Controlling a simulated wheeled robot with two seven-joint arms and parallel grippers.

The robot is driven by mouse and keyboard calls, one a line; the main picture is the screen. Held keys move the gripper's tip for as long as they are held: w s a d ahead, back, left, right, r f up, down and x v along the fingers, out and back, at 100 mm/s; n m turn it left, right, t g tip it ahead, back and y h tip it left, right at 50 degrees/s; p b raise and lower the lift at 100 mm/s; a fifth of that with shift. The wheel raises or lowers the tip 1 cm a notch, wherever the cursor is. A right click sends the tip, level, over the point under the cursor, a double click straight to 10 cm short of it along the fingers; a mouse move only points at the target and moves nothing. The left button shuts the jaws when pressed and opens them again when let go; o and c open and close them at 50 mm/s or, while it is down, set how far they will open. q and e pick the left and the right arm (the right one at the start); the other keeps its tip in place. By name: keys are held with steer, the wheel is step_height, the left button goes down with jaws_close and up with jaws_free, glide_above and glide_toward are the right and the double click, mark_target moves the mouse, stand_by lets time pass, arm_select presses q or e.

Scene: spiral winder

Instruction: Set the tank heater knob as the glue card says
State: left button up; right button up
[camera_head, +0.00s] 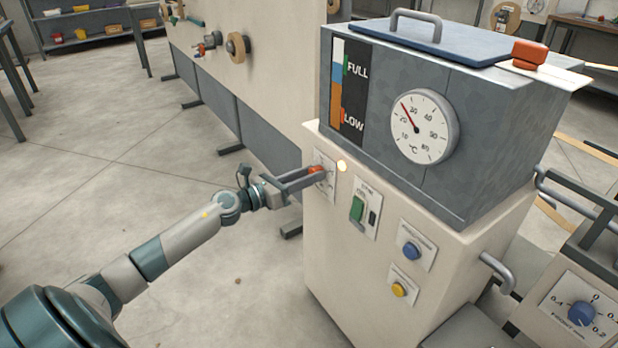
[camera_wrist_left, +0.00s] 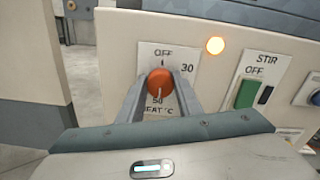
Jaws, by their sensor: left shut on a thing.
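The orange-red heater knob (camera_head: 316,170) is on the left of the tank cabinet's front panel. In the left wrist view the knob (camera_wrist_left: 160,80) sits on a plate marked OFF, 30, 50 and HEAT °C. A pale line on its lower face appears to point down toward 50. My left gripper (camera_head: 308,176) is shut on the knob, one finger on each side, also in the wrist view (camera_wrist_left: 162,88). A white sheet (camera_head: 560,75) lies under a red block on the tank; no writing on it is readable. My right gripper is out of view.
An amber lamp (camera_wrist_left: 215,45) glows beside the knob. The green STIR switch (camera_head: 357,208) is close on the right, with blue (camera_head: 411,250) and yellow (camera_head: 398,289) buttons below. The thermometer (camera_head: 424,127) needle points near 20 to 30. Floor left of the cabinet is clear.

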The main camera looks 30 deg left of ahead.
arm_select(q)
steer(key=shift+f, duration=0.15)
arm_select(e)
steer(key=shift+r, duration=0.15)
arm_select(q)
steer(key=o, duration=1)
steer(key=shift+o, duration=0.2)
steer(key=shift+s, duration=0.1)
steer(key=v, duration=1.7)
steer(key=shift+b, duration=0.45)
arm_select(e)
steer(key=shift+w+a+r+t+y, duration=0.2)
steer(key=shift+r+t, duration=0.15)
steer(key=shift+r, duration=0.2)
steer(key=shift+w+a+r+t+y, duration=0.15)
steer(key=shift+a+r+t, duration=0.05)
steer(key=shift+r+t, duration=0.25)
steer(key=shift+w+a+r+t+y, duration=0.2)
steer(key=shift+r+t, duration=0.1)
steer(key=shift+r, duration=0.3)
arm_select(q)
steer(key=shift+s+a, duration=0.1)
steer(key=shift+s, duration=0.05)
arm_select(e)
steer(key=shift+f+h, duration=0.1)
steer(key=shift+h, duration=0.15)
